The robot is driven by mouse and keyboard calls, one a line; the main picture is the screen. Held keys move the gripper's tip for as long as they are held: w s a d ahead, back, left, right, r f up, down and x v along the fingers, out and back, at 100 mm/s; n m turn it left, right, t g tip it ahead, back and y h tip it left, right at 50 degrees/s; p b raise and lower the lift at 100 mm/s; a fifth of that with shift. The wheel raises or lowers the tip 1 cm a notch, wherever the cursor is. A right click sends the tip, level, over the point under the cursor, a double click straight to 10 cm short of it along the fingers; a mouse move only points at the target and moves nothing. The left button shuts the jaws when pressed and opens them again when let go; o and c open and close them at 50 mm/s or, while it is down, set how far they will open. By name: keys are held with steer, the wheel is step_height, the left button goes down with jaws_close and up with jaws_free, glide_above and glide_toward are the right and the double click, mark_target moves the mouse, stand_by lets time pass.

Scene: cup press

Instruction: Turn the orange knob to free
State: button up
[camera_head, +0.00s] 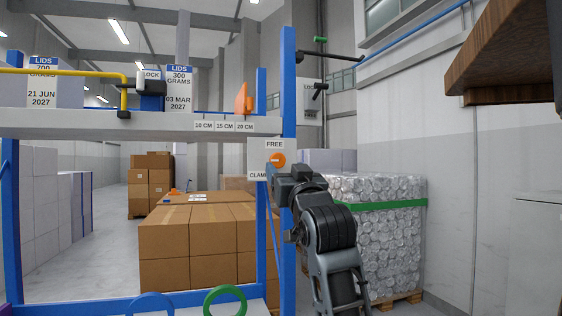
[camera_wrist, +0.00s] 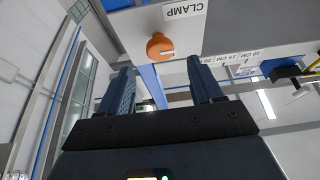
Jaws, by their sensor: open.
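The orange knob (camera_head: 275,160) sits on a white plate (camera_head: 257,147) on the blue frame, with FREE printed above it and CLAMP below. In the wrist view the orange knob (camera_wrist: 160,46) shows upside down, with a pale mark on its face and the word CLAMP beside it. My gripper (camera_head: 276,172) is just below the knob in the head view, and its arm hides part of the blue post. In the wrist view my gripper's two dark fingers (camera_wrist: 164,80) are spread apart with nothing between them. The knob lies beyond the fingertips, apart from them.
A grey beam (camera_head: 150,122) with a 10, 15 and 20 CM scale and an orange pointer (camera_head: 242,98) runs left of the knob. A LOCK plate with a black handle (camera_head: 320,88) is at upper right. A wooden shelf (camera_head: 500,50) juts in at right.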

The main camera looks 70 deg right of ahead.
mark_target(278, 160)
steer(key=shift+p+x, duration=0.6)
steer(key=shift+x, duration=2)
steer(key=shift+f, duration=0.1)
steer(key=shift+c, duration=0.4)
steer(key=c, duration=0.9)
